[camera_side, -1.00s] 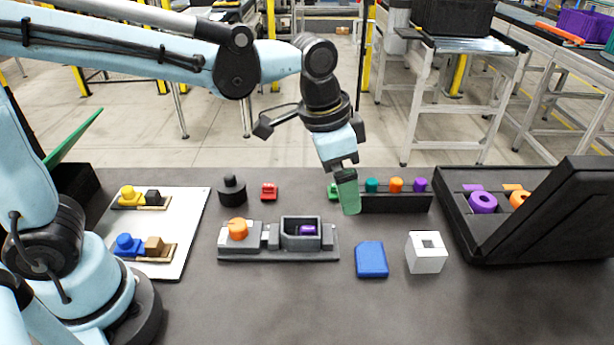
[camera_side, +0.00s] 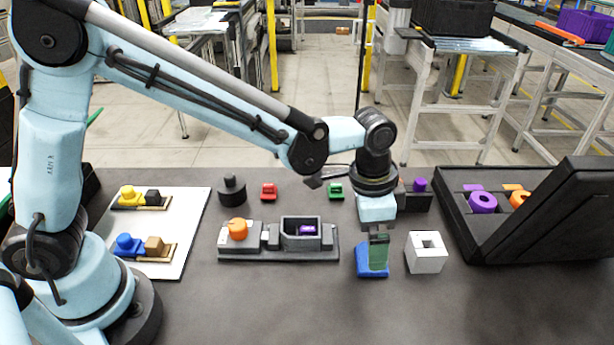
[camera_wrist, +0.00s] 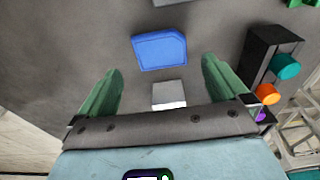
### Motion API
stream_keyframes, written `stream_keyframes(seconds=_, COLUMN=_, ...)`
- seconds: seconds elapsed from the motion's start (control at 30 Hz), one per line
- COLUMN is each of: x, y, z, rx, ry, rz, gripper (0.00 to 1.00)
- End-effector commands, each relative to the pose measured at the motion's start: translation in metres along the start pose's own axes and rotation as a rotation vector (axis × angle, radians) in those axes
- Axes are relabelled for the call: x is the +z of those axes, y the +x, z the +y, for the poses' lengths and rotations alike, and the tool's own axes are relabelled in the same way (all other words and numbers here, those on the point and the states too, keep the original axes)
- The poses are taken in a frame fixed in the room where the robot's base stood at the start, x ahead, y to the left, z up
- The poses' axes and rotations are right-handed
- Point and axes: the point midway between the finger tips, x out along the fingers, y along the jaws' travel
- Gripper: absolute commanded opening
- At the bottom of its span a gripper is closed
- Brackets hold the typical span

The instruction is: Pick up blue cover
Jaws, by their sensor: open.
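The blue cover (camera_side: 372,272) lies flat on the dark table, between the grey fixture and the white block. In the wrist view the blue cover (camera_wrist: 160,51) lies ahead of the gap between the two green fingers, roughly centred. I cannot tell the exact height of the fingertips above the cover.
The white block (camera_side: 427,256) with a square hole stands close on the right. The grey fixture (camera_side: 240,255) with an orange knob is on the left. A dark peg rack (camera_side: 415,203) is behind my gripper, and an open black case (camera_side: 470,245) is farther right. The front table is clear.

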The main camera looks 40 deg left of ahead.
Motion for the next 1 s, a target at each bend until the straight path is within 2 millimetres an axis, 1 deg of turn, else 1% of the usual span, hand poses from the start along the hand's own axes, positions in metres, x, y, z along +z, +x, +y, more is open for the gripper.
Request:
stream_keyframes(seconds=0.07, x=0.0, y=0.006, z=0.0, rx=0.0, ry=0.0, rz=0.0, gripper=1.0)
stream_keyframes(seconds=0.3, x=0.001, y=0.038, z=-0.002, rx=0.0, ry=0.0, rz=0.0, gripper=1.0)
stream_keyframes(seconds=0.4, x=0.001, y=0.047, z=-0.002, rx=0.0, ry=0.0, rz=0.0, gripper=1.0)
stream_keyframes(seconds=0.5, x=0.002, y=0.051, z=-0.002, rx=0.0, ry=0.0, rz=0.0, gripper=1.0)
stream_keyframes(seconds=0.7, x=0.002, y=0.051, z=-0.001, rx=0.0, ry=0.0, rz=0.0, gripper=1.0)
stream_keyframes(seconds=0.73, x=0.002, y=0.051, z=-0.001, rx=0.0, ry=0.0, rz=0.0, gripper=0.98)
stream_keyframes(seconds=0.77, x=0.002, y=0.051, z=-0.001, rx=0.0, ry=0.0, rz=0.0, gripper=0.94)
stream_keyframes(seconds=1.0, x=0.002, y=0.051, z=-0.001, rx=0.0, ry=0.0, rz=0.0, gripper=0.57)
